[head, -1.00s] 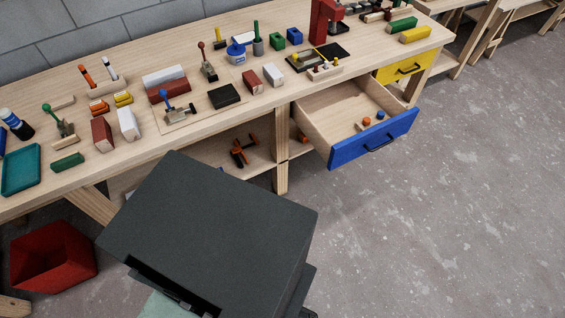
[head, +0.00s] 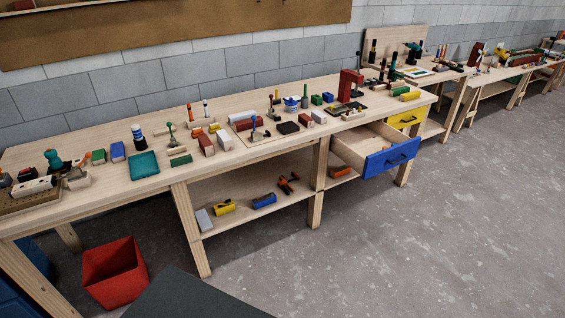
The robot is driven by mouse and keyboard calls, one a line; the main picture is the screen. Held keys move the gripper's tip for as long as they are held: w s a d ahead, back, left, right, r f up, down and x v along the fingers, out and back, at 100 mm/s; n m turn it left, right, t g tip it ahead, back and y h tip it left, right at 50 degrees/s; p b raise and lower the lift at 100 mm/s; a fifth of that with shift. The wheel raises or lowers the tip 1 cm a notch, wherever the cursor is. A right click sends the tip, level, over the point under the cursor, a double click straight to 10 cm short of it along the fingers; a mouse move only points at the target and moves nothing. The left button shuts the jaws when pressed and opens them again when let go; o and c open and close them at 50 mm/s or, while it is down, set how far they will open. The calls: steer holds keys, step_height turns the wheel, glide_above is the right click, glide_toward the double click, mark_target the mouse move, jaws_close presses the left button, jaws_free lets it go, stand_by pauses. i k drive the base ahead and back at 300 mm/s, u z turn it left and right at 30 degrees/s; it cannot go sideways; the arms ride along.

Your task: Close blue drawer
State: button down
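The blue drawer (head: 391,159) is pulled well out from under the right part of the long wooden workbench (head: 100,186). Its blue front has a dark handle (head: 398,160) and faces the open floor at the right. Its light wooden box shows from above, and I cannot make out its contents from here. A yellow drawer (head: 406,117) beside it to the right looks shut. My gripper is not in view. Only a dark part of my own body shows at the bottom edge.
A red bin (head: 114,273) stands on the floor at the left, by the bench legs. The lower shelf (head: 250,196) holds several tools and blocks. The bench top is crowded. The grey floor (head: 420,250) in front of the drawer is clear.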

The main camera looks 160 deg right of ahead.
mark_target(359, 147)
steer(key=z, duration=0.45)
steer(key=i, duration=0.1)
steer(key=z, duration=5.65)
steer(key=i, duration=1.9)
steer(key=u, duration=0.7)
